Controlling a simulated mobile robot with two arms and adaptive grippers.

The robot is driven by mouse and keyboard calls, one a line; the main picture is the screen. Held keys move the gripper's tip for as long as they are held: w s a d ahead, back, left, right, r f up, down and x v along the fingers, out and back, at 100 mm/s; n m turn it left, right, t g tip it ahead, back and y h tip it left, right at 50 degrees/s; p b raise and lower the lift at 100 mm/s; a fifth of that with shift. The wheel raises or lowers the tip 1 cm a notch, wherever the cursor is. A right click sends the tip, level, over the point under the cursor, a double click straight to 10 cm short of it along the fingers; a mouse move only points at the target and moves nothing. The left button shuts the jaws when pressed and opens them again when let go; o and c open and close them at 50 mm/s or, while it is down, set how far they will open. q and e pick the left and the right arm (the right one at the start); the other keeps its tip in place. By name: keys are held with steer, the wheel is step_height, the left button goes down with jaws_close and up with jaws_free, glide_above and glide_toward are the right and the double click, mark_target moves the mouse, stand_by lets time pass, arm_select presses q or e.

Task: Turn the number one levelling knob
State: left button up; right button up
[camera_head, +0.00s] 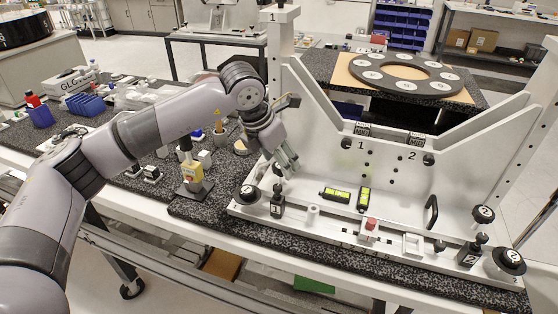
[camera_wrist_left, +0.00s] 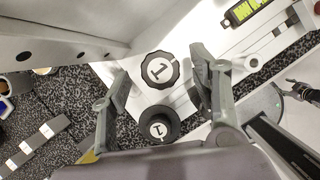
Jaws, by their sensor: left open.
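The white mirror fixture (camera_head: 325,215) stands on a speckled dark slab. Two dark round knobs marked 1 show in the left wrist view: a scalloped one (camera_wrist_left: 160,70) and a lower one (camera_wrist_left: 158,127). A knob at the fixture's front left corner (camera_head: 248,194) shows in the head view. I cannot tell for certain which is the levelling knob. My left gripper (camera_head: 286,161) is above the fixture's left end, pointing down. In its wrist view, its open fingers (camera_wrist_left: 160,62) straddle the scalloped knob's position, with nothing visibly held.
A black clamp (camera_head: 277,205) stands near the left corner. Two green-yellow levels (camera_head: 335,194) and a red button (camera_head: 371,223) are on the base. Knobs marked 2 (camera_head: 508,260) are at the right end. A yellow-topped device (camera_head: 191,174) stands left of the fixture.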

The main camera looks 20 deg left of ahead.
arm_select(q)
steer(key=v, duration=1.1)
steer(key=shift+s, duration=0.15)
